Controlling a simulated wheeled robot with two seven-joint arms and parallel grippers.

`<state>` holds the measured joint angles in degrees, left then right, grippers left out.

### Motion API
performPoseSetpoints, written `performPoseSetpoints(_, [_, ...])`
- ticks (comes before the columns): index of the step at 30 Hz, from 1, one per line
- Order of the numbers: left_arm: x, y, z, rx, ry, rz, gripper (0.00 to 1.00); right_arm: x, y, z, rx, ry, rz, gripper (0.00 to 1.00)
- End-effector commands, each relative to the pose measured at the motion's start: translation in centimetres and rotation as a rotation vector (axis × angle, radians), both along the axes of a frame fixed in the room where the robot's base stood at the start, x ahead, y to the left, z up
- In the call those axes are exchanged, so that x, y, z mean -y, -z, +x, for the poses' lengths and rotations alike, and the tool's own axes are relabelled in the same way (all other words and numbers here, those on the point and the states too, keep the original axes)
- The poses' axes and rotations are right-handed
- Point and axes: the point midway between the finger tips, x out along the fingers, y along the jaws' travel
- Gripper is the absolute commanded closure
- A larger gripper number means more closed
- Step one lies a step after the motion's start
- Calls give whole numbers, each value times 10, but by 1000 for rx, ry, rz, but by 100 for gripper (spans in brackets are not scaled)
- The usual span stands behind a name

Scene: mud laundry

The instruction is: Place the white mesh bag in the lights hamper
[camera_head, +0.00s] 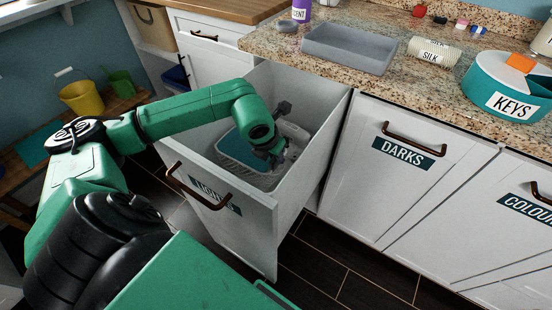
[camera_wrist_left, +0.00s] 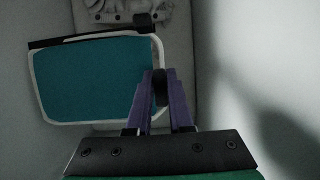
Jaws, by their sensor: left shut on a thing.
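The lights hamper (camera_head: 250,225) is a white pull-out drawer, open, with its partly hidden label on the front. My left gripper (camera_head: 272,153) reaches down inside it. It is shut on the edge of the mesh bag (camera_head: 233,150), which shows a flat teal panel with a white border. In the left wrist view the bag (camera_wrist_left: 88,78) lies left of the purple fingers (camera_wrist_left: 160,88), with a dark strip along its top edge. Whether the bag rests on the hamper's contents or hangs cannot be told. My right gripper is not in view.
Pale cloth (camera_wrist_left: 120,10) lies in the hamper beyond the bag. The closed darks drawer (camera_head: 375,180) stands to the right. The granite counter above holds a grey tray (camera_head: 348,48), a rolled silk item (camera_head: 434,52) and a teal keys container (camera_head: 507,88). Yellow (camera_head: 82,97) and green buckets stand left.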

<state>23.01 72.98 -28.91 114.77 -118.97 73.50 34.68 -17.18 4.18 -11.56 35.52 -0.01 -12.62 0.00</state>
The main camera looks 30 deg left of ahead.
Motion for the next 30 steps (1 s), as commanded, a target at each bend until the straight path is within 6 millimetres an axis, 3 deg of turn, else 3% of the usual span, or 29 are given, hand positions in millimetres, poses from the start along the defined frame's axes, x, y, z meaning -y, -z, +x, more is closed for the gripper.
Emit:
performPoseSetpoints(9, [0, 47, 0, 0, 0, 0, 100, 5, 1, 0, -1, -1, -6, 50])
performPoseSetpoints(19, [0, 52, 1, 2, 1, 1, 100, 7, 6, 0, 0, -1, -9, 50])
performPoseSetpoints(20, [0, 51, 0, 1, 0, 1, 69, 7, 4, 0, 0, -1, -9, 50])
performPoseSetpoints(21, [0, 50, 0, 0, 0, 1, 54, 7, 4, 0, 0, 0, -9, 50])
performPoseSetpoints(30, [0, 50, 0, 0, 0, 1, 51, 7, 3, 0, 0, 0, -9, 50])
